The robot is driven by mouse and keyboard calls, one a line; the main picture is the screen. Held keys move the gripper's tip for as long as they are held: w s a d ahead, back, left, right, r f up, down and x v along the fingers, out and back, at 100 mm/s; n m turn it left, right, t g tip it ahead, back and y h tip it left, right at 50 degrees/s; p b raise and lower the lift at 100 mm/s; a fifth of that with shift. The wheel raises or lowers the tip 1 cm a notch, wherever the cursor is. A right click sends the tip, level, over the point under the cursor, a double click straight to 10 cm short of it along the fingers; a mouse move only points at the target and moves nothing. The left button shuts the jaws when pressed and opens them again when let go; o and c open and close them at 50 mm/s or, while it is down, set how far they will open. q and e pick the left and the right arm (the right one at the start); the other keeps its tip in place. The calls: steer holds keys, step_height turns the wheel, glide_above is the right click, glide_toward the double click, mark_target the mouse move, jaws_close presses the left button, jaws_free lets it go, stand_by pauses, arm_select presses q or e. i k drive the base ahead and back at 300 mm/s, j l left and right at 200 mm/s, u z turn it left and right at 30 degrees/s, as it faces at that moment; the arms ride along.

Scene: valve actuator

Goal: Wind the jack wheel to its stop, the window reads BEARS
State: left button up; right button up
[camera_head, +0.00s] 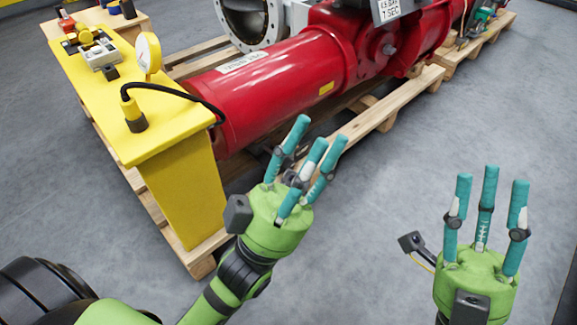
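The red valve actuator (285,85) lies across the upper middle on a wooden pallet. I cannot make out a jack wheel or its reading window in this view. My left gripper (315,145) is in front of the red cylinder in the picture, its teal fingers extended and apart, with nothing between them. My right gripper (490,180) is over the grey floor at the lower right, fingers upright, spread and empty. Neither gripper is seen holding anything.
A yellow stand (180,195) at the left carries a round gauge (148,53) and a black cable (185,93). A wooden pallet (385,108) edges the actuator. A sign (388,9) is at the top. The grey floor (400,180) between the grippers is clear.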

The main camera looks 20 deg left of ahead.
mark_target(287, 162)
steer(key=i+u, duration=0.15)
steer(key=u, duration=1.55)
steer(key=i+l+u, duration=0.1)
steer(key=l+u, duration=0.8)
steer(key=l, duration=0.15)
steer(key=l+u, duration=0.4)
steer(key=l, duration=0.15)
steer(key=k+l+u, duration=0.15)
steer(key=l+u, duration=0.3)
